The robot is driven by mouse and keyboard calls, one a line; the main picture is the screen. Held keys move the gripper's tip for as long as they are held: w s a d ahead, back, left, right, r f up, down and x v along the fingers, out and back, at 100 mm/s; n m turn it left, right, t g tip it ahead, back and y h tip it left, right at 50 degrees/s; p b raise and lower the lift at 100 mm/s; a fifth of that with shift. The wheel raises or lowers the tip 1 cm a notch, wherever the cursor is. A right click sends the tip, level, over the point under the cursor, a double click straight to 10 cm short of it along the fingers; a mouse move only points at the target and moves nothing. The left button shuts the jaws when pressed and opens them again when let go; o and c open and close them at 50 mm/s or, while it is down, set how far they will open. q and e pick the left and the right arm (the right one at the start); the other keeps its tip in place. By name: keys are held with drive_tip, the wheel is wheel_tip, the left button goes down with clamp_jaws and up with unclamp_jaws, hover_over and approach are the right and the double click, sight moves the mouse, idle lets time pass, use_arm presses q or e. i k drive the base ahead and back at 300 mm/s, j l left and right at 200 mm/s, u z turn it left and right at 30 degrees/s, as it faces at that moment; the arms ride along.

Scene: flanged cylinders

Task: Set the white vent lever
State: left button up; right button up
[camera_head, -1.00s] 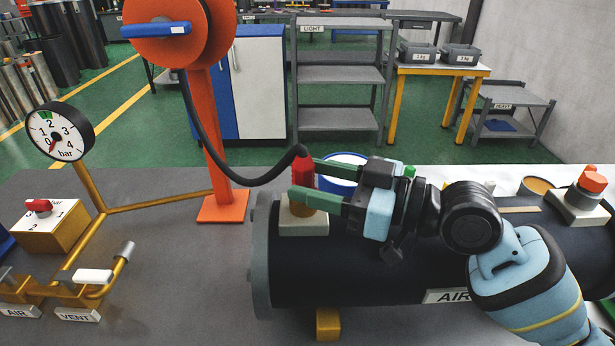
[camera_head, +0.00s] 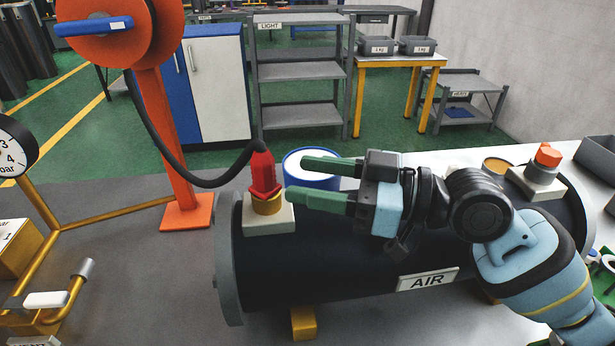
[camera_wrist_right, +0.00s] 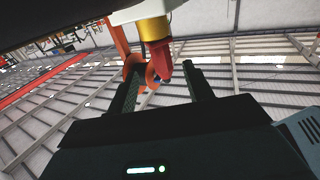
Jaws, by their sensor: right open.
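The white vent lever (camera_head: 46,299) sits at the lower left in the head view, on the brass pipework. The sign below it is cut off by the frame edge. My right gripper (camera_head: 296,180) is open, its green fingers pointing left, just right of the red hose coupling (camera_head: 263,176) and apart from it. The coupling stands upright on the brass port (camera_head: 267,204) of the black AIR cylinder. In the right wrist view the open gripper (camera_wrist_right: 160,84) has the red coupling (camera_wrist_right: 163,62) ahead of its fingers. My left gripper is not in view.
A black hose (camera_head: 195,180) runs from the coupling to the orange reel stand (camera_head: 168,140). The gauge (camera_head: 14,147) is partly cut off at left. The black cylinder (camera_head: 330,262) fills the middle; grey table (camera_head: 150,270) lies bare between it and the pipework.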

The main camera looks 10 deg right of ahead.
sight(22, 306)
drive_tip(key=k, duration=1)
